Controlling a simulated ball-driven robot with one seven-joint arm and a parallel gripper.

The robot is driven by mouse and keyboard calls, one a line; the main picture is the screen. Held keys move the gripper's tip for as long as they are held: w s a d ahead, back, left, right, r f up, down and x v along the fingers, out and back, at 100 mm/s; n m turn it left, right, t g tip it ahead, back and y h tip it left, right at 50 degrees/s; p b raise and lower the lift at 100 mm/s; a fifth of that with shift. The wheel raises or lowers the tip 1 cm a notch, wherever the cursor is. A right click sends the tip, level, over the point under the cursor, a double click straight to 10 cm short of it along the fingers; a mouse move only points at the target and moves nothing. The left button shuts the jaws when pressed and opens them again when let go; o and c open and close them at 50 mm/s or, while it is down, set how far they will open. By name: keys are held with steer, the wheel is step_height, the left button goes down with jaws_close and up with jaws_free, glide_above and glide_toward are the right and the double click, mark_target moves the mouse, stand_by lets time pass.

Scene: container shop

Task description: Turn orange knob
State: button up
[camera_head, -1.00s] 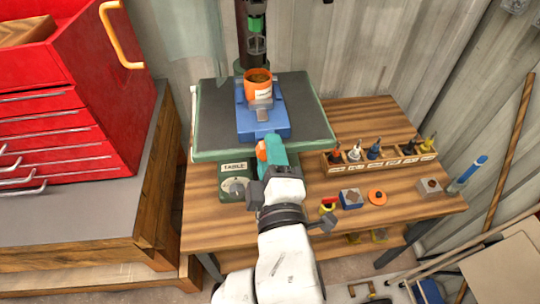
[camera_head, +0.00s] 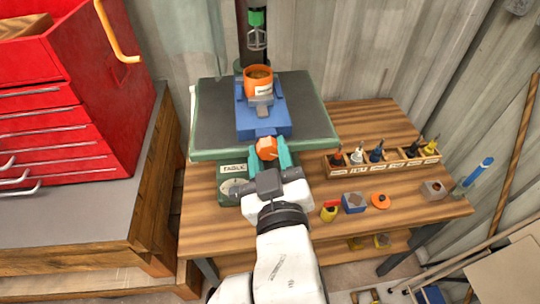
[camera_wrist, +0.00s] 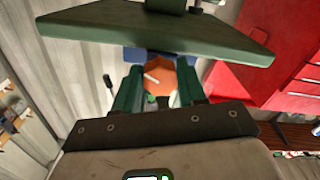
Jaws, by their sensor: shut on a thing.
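The orange knob (camera_head: 267,149) sits at the front of the blue vise block (camera_head: 264,118) on the green-edged machine table. In the wrist view the knob (camera_wrist: 160,78) shows as an orange faceted face with a pale mark across it. My gripper (camera_head: 268,153) has its two teal fingers on either side of the knob, shut on it. The wrist view shows the fingers (camera_wrist: 158,86) flanking the knob, with the green table edge above. The vise holds an orange cup-like part (camera_head: 258,80).
A green drill or mixer head hangs above the table. The green machine table (camera_head: 310,145) overhangs my gripper's area. The wooden bench (camera_head: 410,200) carries a labelled bit rack (camera_head: 385,162) and several small parts on the right. A red tool chest (camera_head: 70,100) stands left.

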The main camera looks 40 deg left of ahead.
steer(key=m, duration=0.3)
steer(key=m+b, duration=0.1)
steer(key=m, duration=0.2)
steer(key=shift+f+m, duration=0.2)
steer(key=shift+m, duration=0.2)
stand_by(0.4)
steer(key=o, duration=1.1)
steer(key=shift+r, duration=0.1)
steer(key=shift+c, duration=0.2)
steer(key=b+v, duration=0.2)
steer(key=v, duration=0.8)
steer(key=shift+s+d, duration=0.25)
steer(key=shift+s, duration=0.1)
